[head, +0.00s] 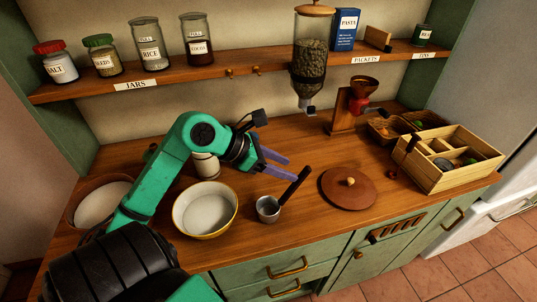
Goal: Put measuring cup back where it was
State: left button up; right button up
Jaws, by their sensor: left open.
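The measuring cup (268,209) is a small grey metal cup with a long black handle. It stands on the wooden counter, with its handle slanting up to the right. My left gripper (291,168) has two purple fingers, spread apart with nothing visible between them. It is above the counter, close to the upper part of the handle; in the picture the lower fingertip is just left of the handle. I cannot tell whether they touch. My right gripper is not in view.
A yellow-rimmed bowl (205,209) stands left of the cup. A round brown lid (348,188) lies to its right. A compartmented wooden crate (460,180) and a mill (345,108) stand farther right. A dispenser (310,62) hangs behind, and a shelf (190,77) holds jars.

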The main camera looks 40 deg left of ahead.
pick_arm(q)
jog(key=v, duration=0.6)
jog(key=shift+s+r+b, duration=0.2)
jog(key=shift+s+b, duration=0.05)
jog(key=shift+b, duration=0.2)
jog(key=shift+a, duration=0.1)
